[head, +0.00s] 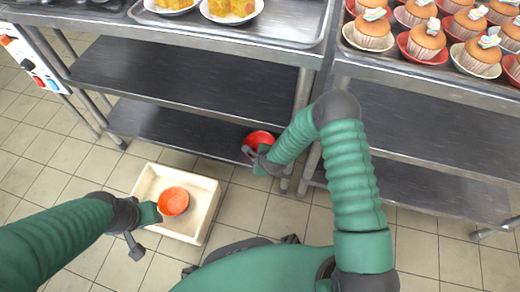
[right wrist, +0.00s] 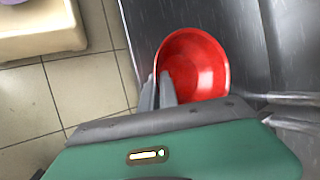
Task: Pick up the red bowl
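The red bowl (head: 260,139) sits at the right end of the lowest shelf of the left steel rack. It shows large in the right wrist view (right wrist: 200,62), empty, with its opening facing the camera. My right gripper (head: 249,153) is at the bowl's near left rim. In the right wrist view its two fingers (right wrist: 158,92) are close together, one inside the bowl and one outside, with the rim between them. My left gripper (head: 136,246) is beside a cream bin, near an orange bowl (head: 173,201); its finger opening is unclear.
The cream bin (head: 209,213) stands on the tiled floor and holds the orange bowl. A rack post (head: 301,100) stands just right of the red bowl. The shelf above (head: 190,78) is bare. Cupcakes (head: 427,42) in small bowls fill the right rack's top.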

